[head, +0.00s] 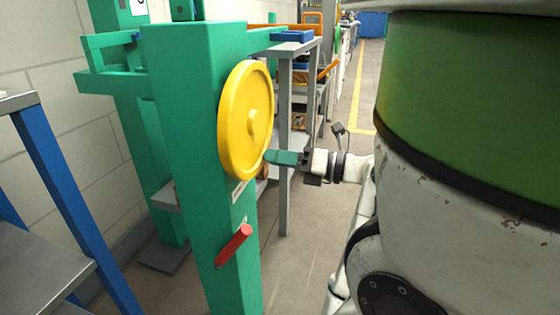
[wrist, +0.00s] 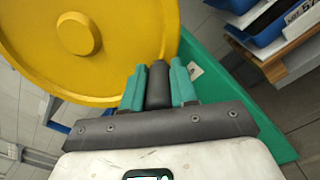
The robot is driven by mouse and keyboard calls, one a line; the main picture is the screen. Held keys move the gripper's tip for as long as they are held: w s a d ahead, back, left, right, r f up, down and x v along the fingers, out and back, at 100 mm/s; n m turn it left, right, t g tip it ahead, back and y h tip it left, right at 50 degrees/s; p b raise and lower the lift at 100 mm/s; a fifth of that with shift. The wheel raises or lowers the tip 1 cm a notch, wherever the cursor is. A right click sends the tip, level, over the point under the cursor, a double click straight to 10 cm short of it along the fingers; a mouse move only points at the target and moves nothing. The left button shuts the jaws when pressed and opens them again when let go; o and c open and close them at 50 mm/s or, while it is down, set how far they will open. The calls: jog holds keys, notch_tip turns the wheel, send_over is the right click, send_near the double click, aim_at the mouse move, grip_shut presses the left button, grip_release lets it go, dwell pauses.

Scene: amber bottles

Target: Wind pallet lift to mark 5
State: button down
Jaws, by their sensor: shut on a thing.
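The pallet lift is a green frame (head: 190,120) with a yellow handwheel (head: 234,145) on its post. The wheel fills the upper left of the wrist view (wrist: 110,75), with its round hub in plain sight. My gripper (head: 270,157) is at the wheel's lower right rim in the head view. In the wrist view my green fingers (wrist: 158,85) are shut on a dark cylindrical handle (wrist: 158,90) at the wheel's edge. The handle's far end is hidden against the rim. A white plate with a dark mark (head: 139,7) is cut off at the top; I cannot read it.
A red lever (head: 234,245) sticks out of the post below the wheel. A grey shelf with blue legs (head: 65,175) stands at left. A rack with blue bins (head: 292,36) stands behind the lift. Open floor (head: 310,255) lies between post and arm.

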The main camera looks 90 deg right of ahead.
jog(key=c, duration=0.9)
grip_release()
jog(key=p+v, duration=0.2)
jog(key=v, duration=0.8)
jog(key=shift+s+a, duration=0.1)
jog(key=shift+s, duration=0.3)
